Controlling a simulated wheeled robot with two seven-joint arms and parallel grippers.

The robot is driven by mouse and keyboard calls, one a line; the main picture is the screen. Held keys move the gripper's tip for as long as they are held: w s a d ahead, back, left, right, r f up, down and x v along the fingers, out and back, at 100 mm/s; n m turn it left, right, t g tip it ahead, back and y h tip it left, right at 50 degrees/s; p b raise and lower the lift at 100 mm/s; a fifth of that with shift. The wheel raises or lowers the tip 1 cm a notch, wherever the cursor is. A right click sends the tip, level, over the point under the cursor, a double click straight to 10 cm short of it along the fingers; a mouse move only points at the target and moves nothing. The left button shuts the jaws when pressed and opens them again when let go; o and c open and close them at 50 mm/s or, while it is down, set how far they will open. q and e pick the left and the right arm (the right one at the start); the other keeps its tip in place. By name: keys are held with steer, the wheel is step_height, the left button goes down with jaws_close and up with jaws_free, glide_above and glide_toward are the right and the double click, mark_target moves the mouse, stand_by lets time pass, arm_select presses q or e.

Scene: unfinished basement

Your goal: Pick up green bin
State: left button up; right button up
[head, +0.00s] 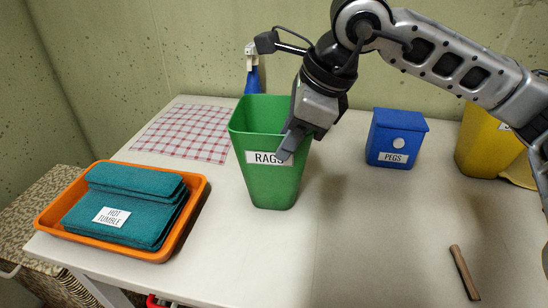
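The green bin (272,188) stands upright in the middle of the table, with a white label reading "RAGS" on its front. My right gripper (290,146) comes in from the upper right and points down at the bin's right rim. One finger shows in front of the bin and overlaps the right end of the label. The other finger is not clearly seen, so I cannot tell whether the gripper grips the rim. My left gripper is not in view.
An orange tray (150,252) with teal folded cloths (125,212) stands at left. A checked cloth (184,132) lies behind it. A blue "PEGS" box (397,137), a yellow container (485,145) and a brown stick (464,271) are at right. A blue bottle-like item (252,82) stands behind the bin.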

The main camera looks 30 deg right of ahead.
steer(key=shift+x, duration=1.45)
steer(key=shift+a+r, duration=0.1)
jaws_close()
steer(key=shift+r, duration=0.1)
